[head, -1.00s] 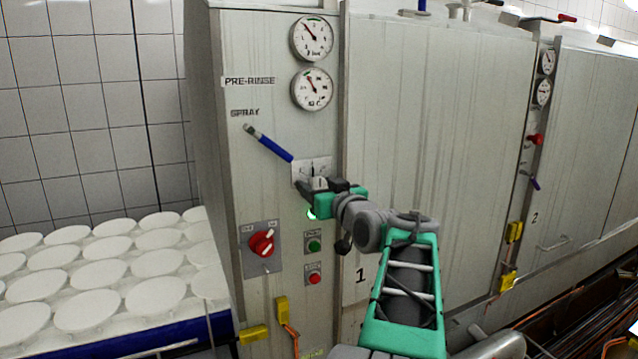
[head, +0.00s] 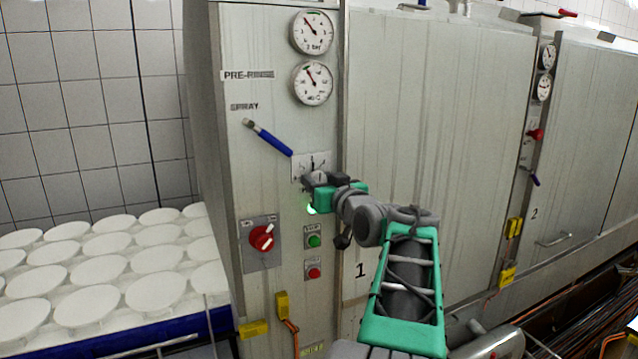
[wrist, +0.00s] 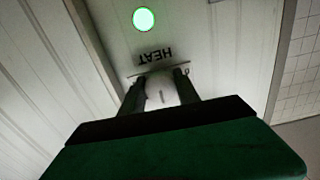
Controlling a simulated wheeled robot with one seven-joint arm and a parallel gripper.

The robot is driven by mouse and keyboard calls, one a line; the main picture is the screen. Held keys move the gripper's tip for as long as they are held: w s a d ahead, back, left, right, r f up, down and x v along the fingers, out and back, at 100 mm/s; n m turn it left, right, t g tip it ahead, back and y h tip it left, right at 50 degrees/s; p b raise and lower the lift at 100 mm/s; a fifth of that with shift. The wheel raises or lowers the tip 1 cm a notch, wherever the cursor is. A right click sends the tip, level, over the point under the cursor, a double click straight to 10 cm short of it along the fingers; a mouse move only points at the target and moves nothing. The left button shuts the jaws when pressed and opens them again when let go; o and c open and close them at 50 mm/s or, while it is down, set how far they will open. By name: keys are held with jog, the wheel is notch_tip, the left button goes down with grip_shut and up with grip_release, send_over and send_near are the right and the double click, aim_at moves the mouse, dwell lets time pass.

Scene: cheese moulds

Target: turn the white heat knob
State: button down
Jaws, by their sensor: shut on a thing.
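The white heat knob (wrist: 161,92) sits between the two dark fingers of my gripper (wrist: 160,88) in the wrist view, with the word HEAT on the panel just beyond it. My gripper is shut on the knob. In the head view my gripper (head: 318,180) is at the heat dial plate (head: 312,164) on the cabinet front, below the two gauges. The knob is mostly hidden by the fingers there. A pale line shows on the knob's face in the wrist view.
A green light (head: 311,209) glows just below my gripper. A red rotary switch (head: 262,238), a green button (head: 314,241) and a red button (head: 314,273) are lower. The blue-handled spray lever (head: 270,140) is up left. White moulds (head: 100,270) stand at left.

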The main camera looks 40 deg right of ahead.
jog(key=shift+f+m+b, duration=0.3)
jog(key=shift+b, duration=0.3)
jog(key=shift+r+m, duration=0.3)
jog(key=shift+m, duration=0.2)
jog(key=c, duration=0.9)
grip_release()
jog(key=b+v, duration=0.3)
jog(key=v, duration=0.4)
jog(key=shift+s+a, duration=0.2)
jog(key=shift+s, duration=0.2)
